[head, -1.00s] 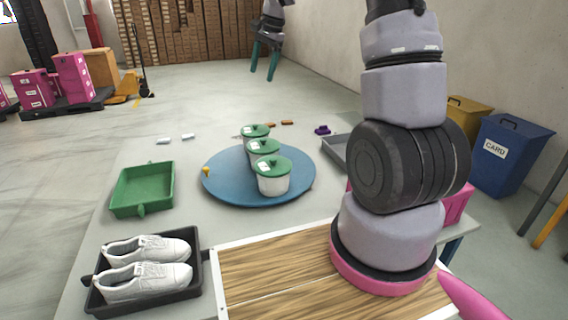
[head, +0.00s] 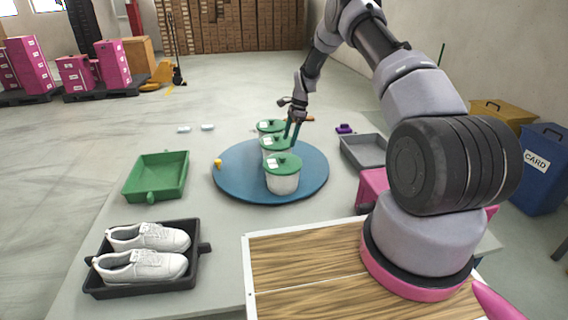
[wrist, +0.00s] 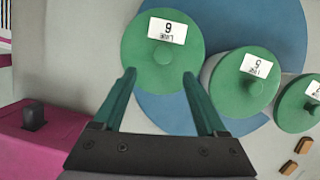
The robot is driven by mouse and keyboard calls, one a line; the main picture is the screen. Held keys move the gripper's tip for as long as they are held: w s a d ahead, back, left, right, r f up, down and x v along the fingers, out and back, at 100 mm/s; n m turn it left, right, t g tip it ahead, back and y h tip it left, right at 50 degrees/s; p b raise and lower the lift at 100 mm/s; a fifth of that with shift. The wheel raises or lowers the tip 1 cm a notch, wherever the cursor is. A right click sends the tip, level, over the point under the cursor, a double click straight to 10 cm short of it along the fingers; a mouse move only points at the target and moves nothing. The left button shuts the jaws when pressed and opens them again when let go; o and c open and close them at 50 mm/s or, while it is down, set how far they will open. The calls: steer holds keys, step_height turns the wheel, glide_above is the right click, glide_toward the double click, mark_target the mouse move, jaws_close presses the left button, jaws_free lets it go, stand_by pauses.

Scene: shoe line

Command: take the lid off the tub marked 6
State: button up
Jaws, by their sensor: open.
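Three white tubs with green knobbed lids stand in a row on a blue round turntable (head: 232,185). In the head view they are a front tub (head: 282,182), a middle tub (head: 271,151) and a back tub (head: 264,133). My gripper (head: 292,132) is open and empty above them. In the wrist view, its fingertips (wrist: 159,74) reach over the near edge of the leftmost lid (wrist: 140,45), either side of its knob's line. The right lid's label (wrist: 314,90) is partly cut off.
A green tray (head: 158,178) and a black tray (head: 107,290) with white shoes (head: 140,264) are left. A grey tray (head: 364,152) is right. A wooden board (head: 310,262) lies in front. A pink box (wrist: 40,140) is lower left in the wrist view.

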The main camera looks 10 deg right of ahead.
mark_target(282, 156)
steer(key=x, duration=0.8)
steer(key=shift+w+a, duration=0.2)
steer(key=shift+w, duration=0.05)
jaws_close()
